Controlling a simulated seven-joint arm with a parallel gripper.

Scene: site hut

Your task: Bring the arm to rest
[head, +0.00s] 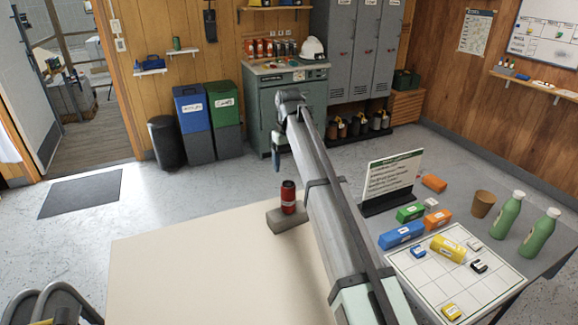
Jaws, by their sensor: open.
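My arm reaches from the bottom right up and away over a pale tabletop (170,275). Its far end bends downward, and my gripper (276,165) hangs there, seen small and from behind. It is open, with nothing visible in it. In the picture it lies above and left of a dark red can (288,197), apart from it. The can stands upright on or against a grey-brown block (275,219) at the table's far edge. My arm hides part of the table and the block's right side.
Right of my arm, a grey table (545,262) holds a gridded white sheet (415,285), coloured boxes, a standing sign (391,180), a brown cup (482,204) and two green bottles (508,216), (540,234). Bins and a cabinet (288,105) stand behind. The pale tabletop's left part is clear.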

